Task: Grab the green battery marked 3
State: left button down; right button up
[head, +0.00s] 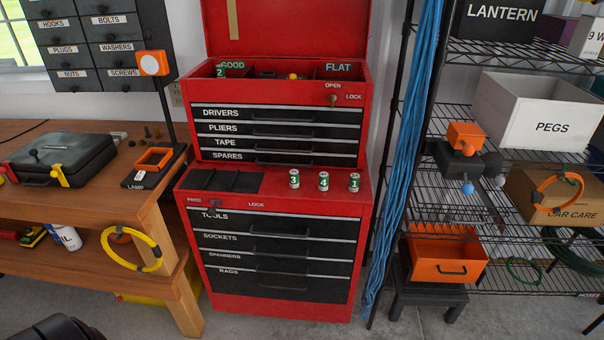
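The green battery marked 3 (294,179) stands upright on the red ledge of the tool chest (365,215), just right of a black tray (222,180). It is the leftmost of a row of three. The battery marked 4 (323,181) and the battery marked 1 (354,182) stand upright to its right, with gaps between them. A green battery marked 2 (220,71) sits in the top compartment labelled GOOD, its lower part hidden. Neither of my grippers shows in the head view.
The chest's lid is up and its drawers look shut. A wooden bench (120,205) with a black case (60,158) and lamp stand (150,170) is left. Blue cords (405,150) hang at right beside a wire shelf with a PEGS box (545,115). An orange drawer box (445,262) sits on a low stand.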

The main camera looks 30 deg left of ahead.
aim_at(293, 174)
jog(key=j+u, duration=0.25)
jog(key=u, duration=0.2)
jog(key=i+j+u, duration=0.1)
jog(key=u, duration=0.35)
jog(key=i+j+u, duration=0.1)
jog(key=j+u, duration=0.15)
jog(key=u, duration=0.15)
